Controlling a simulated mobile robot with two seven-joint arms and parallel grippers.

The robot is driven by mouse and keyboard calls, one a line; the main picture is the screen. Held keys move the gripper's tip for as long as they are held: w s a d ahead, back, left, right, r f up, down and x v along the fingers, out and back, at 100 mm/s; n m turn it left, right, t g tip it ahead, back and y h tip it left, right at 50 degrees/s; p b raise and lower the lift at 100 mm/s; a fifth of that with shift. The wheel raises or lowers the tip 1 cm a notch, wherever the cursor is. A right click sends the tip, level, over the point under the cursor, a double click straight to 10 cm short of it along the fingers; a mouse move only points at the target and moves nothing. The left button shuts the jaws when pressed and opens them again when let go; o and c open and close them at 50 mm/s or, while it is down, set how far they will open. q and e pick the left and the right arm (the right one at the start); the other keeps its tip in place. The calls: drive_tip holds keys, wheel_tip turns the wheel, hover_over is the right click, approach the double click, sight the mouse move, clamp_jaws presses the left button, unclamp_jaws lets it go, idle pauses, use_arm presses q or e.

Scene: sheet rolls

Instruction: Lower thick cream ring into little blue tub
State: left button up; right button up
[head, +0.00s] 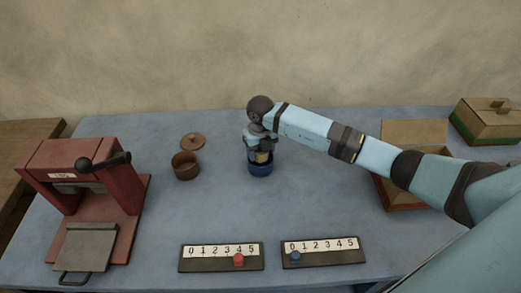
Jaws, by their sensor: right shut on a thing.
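The little blue tub (261,168) stands near the middle of the blue table. My right gripper (261,150) points down directly above it and is shut on the cream ring (262,157). Only a small cream patch of the ring shows between the gripper and the tub's rim. The gripper hides most of the ring and the tub's opening, so I cannot tell how deep the ring sits. My left gripper is not in the head view.
A red press (85,185) stands at the left. A brown pot (185,166) and its lid (193,141) lie left of the tub. Two number boards (221,265) (322,260) lie in front. An open box (412,133) is under my right arm; a closed box (487,120) is at far right.

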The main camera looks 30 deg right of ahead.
drive_tip(key=shift+f+b, duration=0.3)
drive_tip(key=shift+f, duration=0.1)
drive_tip(key=o, duration=1.3)
drive_tip(key=shift+r+p, duration=2.7)
drive_tip(key=shift+r, duration=1.3)
drive_tip(key=shift+a, duration=0.1)
